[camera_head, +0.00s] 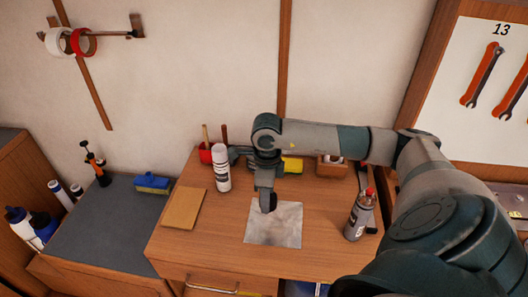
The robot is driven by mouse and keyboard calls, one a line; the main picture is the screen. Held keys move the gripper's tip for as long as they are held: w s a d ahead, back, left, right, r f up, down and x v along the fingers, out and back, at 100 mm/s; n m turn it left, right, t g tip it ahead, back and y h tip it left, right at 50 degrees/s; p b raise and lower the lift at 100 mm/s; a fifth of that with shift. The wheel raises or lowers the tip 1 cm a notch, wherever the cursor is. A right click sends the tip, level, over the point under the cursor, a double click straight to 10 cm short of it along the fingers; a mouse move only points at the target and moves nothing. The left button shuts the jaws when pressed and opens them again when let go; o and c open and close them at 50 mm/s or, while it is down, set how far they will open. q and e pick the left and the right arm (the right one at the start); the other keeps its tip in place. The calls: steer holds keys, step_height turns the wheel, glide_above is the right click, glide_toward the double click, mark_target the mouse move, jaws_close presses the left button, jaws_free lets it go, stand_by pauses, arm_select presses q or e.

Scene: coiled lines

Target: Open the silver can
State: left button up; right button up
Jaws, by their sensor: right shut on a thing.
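The silver can (358,218) stands upright at the right of the wooden bench, with a red tip showing at its top. My right gripper (267,203) hangs pointing down over the square grey sheet (273,232), left of the silver can and apart from it. It is shut on a small dark thing, perhaps a cap, mostly hidden by the fingers. My left gripper is not in view.
A white can (222,170) stands left of my right gripper. A tan block (184,208) lies at the bench's left. A yellow thing (292,165) and a small wooden box (330,167) are behind. The bench's front is clear.

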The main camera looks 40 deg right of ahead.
steer(key=shift+s+r, duration=0.15)
steer(key=shift+s, duration=0.2)
steer(key=shift+a, duration=0.1)
steer(key=w+a+f, duration=0.3)
steer(key=a, duration=0.1)
steer(key=b, duration=0.2)
glide_above(231, 231)
steer(key=f, duration=0.4)
steer(key=shift+s+d, duration=0.1)
steer(key=shift+d, duration=0.15)
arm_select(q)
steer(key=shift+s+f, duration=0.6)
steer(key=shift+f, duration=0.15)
arm_select(e)
steer(key=shift+a, duration=0.2)
step_height(231, 231, down, 4)
steer(key=shift+r+b, duration=0.2)
steer(key=shift+b, duration=0.45)
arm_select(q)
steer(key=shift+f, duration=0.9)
arm_select(e)
steer(key=shift+f, duration=0.25)
